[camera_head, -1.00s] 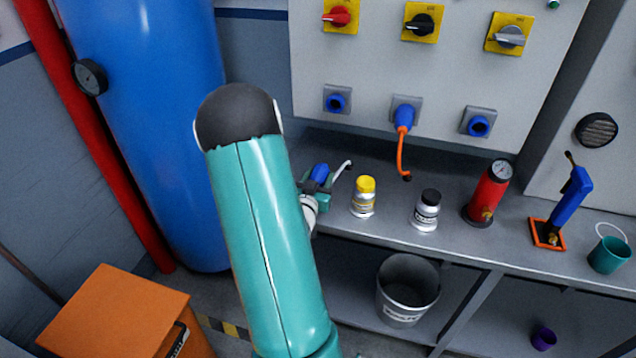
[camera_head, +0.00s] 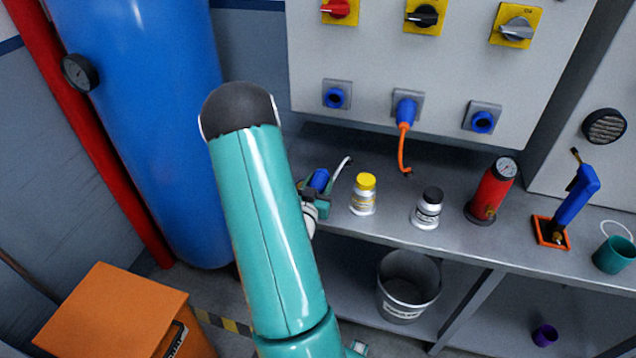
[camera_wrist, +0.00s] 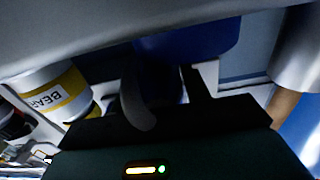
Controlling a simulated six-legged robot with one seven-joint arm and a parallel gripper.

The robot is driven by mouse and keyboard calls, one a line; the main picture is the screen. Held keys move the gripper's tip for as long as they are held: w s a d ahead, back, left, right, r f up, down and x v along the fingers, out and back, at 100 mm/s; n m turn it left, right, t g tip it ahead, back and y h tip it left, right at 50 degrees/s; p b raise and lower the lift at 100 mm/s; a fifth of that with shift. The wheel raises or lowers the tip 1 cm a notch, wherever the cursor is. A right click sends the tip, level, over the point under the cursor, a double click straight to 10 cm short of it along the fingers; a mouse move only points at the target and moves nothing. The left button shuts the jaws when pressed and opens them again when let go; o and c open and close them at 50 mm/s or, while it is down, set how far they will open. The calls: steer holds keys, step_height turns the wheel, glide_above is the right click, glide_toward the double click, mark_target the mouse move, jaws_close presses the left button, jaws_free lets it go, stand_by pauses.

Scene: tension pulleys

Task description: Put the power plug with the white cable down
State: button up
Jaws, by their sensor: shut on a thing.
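The blue power plug (camera_head: 319,180) with its short white cable (camera_head: 342,168) is at the left end of the grey workbench, just behind my arm. My gripper (camera_head: 314,194) is shut on the plug, low over the bench top or at it. I cannot tell whether the plug touches the bench. In the wrist view the blue plug body (camera_wrist: 190,42) fills the upper middle, with the pale cable (camera_wrist: 136,98) curving down in front of the dark gripper. The fingertips are mostly hidden.
A yellow-capped bottle (camera_head: 363,195) stands close to the right of the gripper, then a black-capped bottle (camera_head: 428,208) and a red cylinder with a gauge (camera_head: 490,190). A panel socket holds a blue plug with an orange cable (camera_head: 403,135). A bucket (camera_head: 408,287) sits below.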

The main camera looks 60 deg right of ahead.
steer(key=shift+f, duration=0.1)
steer(key=shift+f, duration=0.55)
steer(key=o, duration=1.3)
steer(key=shift+r, duration=0.1)
